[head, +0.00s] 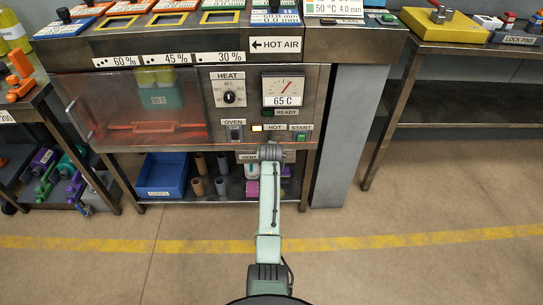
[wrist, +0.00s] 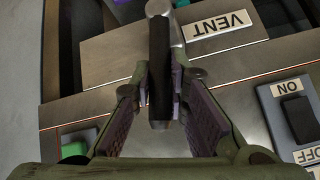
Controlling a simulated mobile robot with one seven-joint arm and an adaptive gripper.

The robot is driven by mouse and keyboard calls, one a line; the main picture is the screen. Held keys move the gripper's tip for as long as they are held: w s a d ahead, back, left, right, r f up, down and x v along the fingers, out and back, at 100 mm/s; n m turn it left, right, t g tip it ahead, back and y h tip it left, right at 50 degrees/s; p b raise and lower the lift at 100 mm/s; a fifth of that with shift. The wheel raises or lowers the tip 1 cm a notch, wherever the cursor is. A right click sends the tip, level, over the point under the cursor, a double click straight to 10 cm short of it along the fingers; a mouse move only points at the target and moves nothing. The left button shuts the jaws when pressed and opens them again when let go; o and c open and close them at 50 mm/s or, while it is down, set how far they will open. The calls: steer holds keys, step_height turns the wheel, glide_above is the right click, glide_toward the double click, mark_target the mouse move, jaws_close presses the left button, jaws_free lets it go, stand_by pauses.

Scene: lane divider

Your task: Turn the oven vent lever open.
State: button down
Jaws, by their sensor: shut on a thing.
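The vent lever (wrist: 159,62) has a dark straight grip and a pale metal end beside the upside-down VENT label (wrist: 217,24) in the wrist view. My gripper (wrist: 164,88) has one finger on each side of the lever and is shut on its grip. In the head view my arm's end covers the lever and gripper; part of the VENT label (head: 247,157) shows just left of it. The oven (head: 130,108) has a see-through front door, which looks shut, and a gauge reading 65 C (head: 289,92).
The OVEN switch (head: 235,133) and green START button (head: 301,136) sit close to my arm on the panel. A blue bin (head: 163,176) and several tubes stand on the shelf below. Side tables flank the oven. The floor in front is clear.

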steer(key=shift+a+n+h, duration=0.5)
steer(key=shift+a+h, duration=0.2)
steer(key=shift+h, duration=0.4)
steer(key=c, duration=1.5)
jaws_free()
steer(key=shift+a, duration=0.1)
steer(key=shift+c, duration=0.2)
steer(key=shift+s+r, duration=0.1)
steer(key=shift+r, duration=0.05)
steer(key=v, duration=1.1)
steer(key=shift+s+r, duration=0.25)
steer(key=shift+s, duration=0.05)
steer(key=shift+a, duration=0.15)
